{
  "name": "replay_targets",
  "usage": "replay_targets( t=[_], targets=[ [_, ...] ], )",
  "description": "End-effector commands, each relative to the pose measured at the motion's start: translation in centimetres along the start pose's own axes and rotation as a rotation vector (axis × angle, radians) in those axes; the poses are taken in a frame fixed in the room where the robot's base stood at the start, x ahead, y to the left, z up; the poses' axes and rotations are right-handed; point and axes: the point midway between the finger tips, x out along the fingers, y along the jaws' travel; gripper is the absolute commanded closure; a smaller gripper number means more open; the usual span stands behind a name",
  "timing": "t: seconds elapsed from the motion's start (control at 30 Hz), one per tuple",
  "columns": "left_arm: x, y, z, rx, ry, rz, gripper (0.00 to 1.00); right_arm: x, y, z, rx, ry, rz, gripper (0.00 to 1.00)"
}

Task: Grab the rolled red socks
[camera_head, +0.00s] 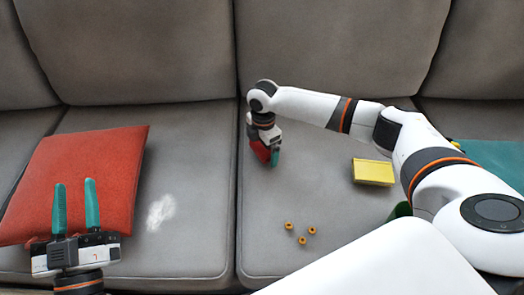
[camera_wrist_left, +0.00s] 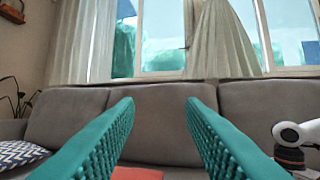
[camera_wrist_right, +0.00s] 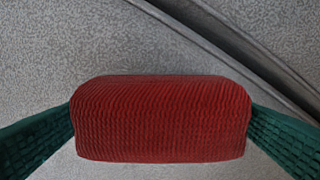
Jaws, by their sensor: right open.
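The rolled red socks (camera_wrist_right: 160,120) form a ribbed red roll lying on the grey sofa seat, wide in the right wrist view. In the head view only a bit of the red roll (camera_head: 261,151) shows beside my right gripper (camera_head: 272,158), which points down over the seat. The right gripper's green fingers (camera_wrist_right: 160,135) stand open, one at each end of the roll; I cannot tell whether they touch it. My left gripper (camera_head: 76,207) is open and empty, raised in front of the red cushion. Its spread fingers also show in the left wrist view (camera_wrist_left: 160,115).
A red cushion (camera_head: 100,165) lies on the left seat beside a white patch (camera_head: 160,211). Several small orange-brown pieces (camera_head: 302,239) and a yellow box (camera_head: 373,171) lie on the right seat. A teal cushion (camera_head: 495,160) is at the far right, partly behind my right arm.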

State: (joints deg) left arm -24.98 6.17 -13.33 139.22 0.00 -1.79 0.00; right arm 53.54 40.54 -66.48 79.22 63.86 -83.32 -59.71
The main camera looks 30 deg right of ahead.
Motion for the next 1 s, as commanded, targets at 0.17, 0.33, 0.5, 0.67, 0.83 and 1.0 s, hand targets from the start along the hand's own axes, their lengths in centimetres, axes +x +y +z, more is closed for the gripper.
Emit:
replay_targets(
  t=[0.17, 0.33, 0.5, 0.67, 0.83, 1.0],
  targets=[
    [0.0, 0.0, 0.2, -0.001, -0.011, 0.0, 0.64, 0.1, 0.0, 0.0, 0.0, 0.0, 0.0, 0.0],
    [0.0, 0.0, 0.2, 0.0, -0.01, 0.0, 0.64, 0.1, 0.0, 0.0, 0.0, 0.0, 0.0, 0.15],
    [0.0, 0.0, 0.2, 0.0, -0.009, 0.0, 0.64, 0.1, 0.0, 0.0, 0.0, 0.0, 0.0, 0.43],
    [0.0, 0.0, 0.1, 0.0, -0.009, 0.0, 0.64, 0.0, 0.0, 0.0, 0.0, 0.0, -0.001, 0.45],
    [0.1, 0.0, 0.1, 0.0, -0.003, 0.0, 0.64, -0.1, 0.0, 0.0, 0.0, 0.0, -0.001, 0.45],
    [-0.1, 0.2, -1.0, 0.003, 0.077, 0.005, 0.64, -1.0, -0.1, 0.0, 0.0, -0.001, -0.002, 0.45]
  ],
)
